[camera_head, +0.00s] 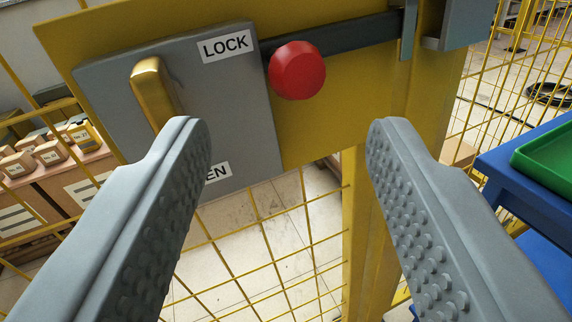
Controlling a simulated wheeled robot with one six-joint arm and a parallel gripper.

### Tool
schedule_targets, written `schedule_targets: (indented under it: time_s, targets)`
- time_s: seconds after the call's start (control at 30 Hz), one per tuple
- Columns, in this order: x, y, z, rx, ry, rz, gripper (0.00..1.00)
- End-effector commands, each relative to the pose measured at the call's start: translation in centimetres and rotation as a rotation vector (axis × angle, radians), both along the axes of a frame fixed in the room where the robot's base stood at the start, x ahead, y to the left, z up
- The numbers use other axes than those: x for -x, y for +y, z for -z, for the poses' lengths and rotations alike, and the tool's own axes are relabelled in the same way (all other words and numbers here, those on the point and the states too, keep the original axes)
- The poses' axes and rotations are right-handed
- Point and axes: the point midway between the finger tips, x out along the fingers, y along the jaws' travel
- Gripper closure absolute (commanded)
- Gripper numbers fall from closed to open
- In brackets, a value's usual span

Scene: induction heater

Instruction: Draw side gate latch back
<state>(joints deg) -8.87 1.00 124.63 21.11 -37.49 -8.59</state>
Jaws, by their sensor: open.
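The side gate latch is a grey box (228,110) on a yellow plate (330,120). The box has a LOCK label at its upper right and a lower label, partly hidden by my left finger, showing "EN". A brass-coloured handle (157,92) stands on the box. A dark bolt bar (352,39) runs right from the box to a grey bracket (409,28) at the post. A red round knob (297,70) sits on the bar near the box. My gripper (285,135) is open and empty, with the knob beyond and slightly above its fingertips, between them in the picture.
Yellow mesh fencing (270,240) spreads below and to both sides. At left are shelves with small boxes (52,153). At right stands a blue table (530,165) with a green tray (550,155). The space between my fingers is clear.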

Motion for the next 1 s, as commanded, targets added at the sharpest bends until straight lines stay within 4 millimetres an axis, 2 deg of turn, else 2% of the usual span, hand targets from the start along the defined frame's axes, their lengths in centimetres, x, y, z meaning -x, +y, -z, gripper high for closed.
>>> schedule_targets:
  time_s: [0.2, 0.5, 0.7, 1.0]
  targets:
    - [3.9, 0.4, -0.1, 0.0, -0.002, -0.002, 0.51]
    - [8.5, 0.7, 0.0, 0.001, -0.001, -0.003, 0.51]
    - [10.2, 0.8, 0.0, 0.0, 0.0, -0.002, 0.51]
    - [10.6, 0.8, 0.0, 0.001, 0.0, -0.001, 0.51]
